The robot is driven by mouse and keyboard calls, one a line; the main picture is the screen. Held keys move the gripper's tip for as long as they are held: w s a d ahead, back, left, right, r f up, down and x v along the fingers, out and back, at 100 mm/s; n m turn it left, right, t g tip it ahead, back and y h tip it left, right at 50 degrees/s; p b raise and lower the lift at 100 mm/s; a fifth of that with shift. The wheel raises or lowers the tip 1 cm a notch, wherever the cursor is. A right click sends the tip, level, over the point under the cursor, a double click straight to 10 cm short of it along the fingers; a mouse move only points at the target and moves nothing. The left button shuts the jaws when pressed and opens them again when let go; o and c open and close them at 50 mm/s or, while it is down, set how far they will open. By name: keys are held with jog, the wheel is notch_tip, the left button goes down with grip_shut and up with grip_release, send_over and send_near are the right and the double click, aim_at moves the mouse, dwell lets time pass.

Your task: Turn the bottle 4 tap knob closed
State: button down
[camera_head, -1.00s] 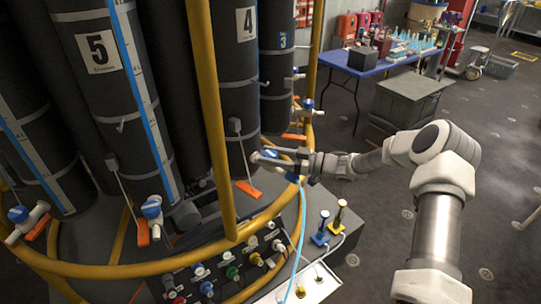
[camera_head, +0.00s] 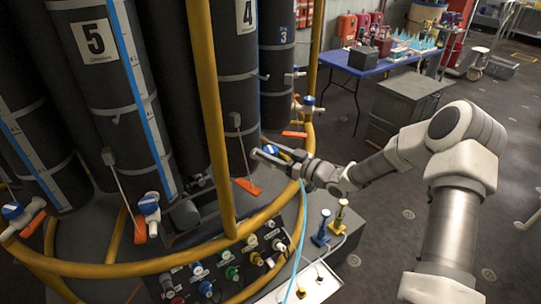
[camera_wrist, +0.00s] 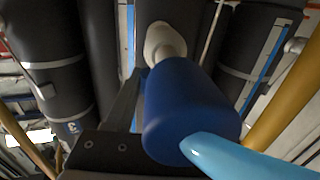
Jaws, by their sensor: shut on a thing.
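Bottle 4 (camera_head: 238,90) is a tall dark cylinder with a white "4" label, upright in the rosette. Its tap has a blue knob (camera_head: 279,150) low at the front, with an orange lever tag (camera_head: 247,186) beside it. My gripper (camera_head: 280,158) reaches in from the right and is shut on the blue knob. In the wrist view the knob (camera_wrist: 188,105) fills the middle, with a pale tap stem (camera_wrist: 163,42) behind it. A light blue hose (camera_wrist: 240,155) crosses in front at the lower right. The contact between fingers and knob is partly hidden.
A yellow rail (camera_head: 212,110) runs upright left of bottle 4 and curves around the base. Bottle 5 (camera_head: 115,90) has its own blue knob (camera_head: 149,203). A panel with colored connectors (camera_head: 225,270) sits below. A blue table (camera_head: 375,69) stands behind.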

jog(key=m+t+h+b, duration=0.3)
jog(key=t+h+b, duration=0.1)
jog(key=shift+s+a+f, duration=0.1)
jog(key=shift+f, duration=0.2)
jog(key=m+t+h+b, duration=0.2)
jog(key=m+h+b, duration=0.2)
jog(key=h+b, duration=0.1)
jog(key=m+h+b, duration=0.1)
jog(key=h+b, duration=0.1)
jog(key=m+t+h+b, duration=0.1)
jog(key=m+h+b, duration=0.1)
jog(key=shift+r+h, duration=0.2)
jog(key=shift+h, duration=0.2)
jog(key=shift+r+m+h+b, duration=0.1)
jog(key=shift+m+h+b, duration=0.65)
jog(key=shift+h, duration=0.35)
jog(key=shift+r+m+h, duration=0.15)
jog(key=shift+m+h, duration=0.1)
jog(key=shift+h, duration=0.15)
jog(key=shift+c, duration=1.3)
grip_release()
jog(key=s+a, duration=0.2)
jog(key=s, duration=1.5)
jog(key=shift+a, duration=0.15)
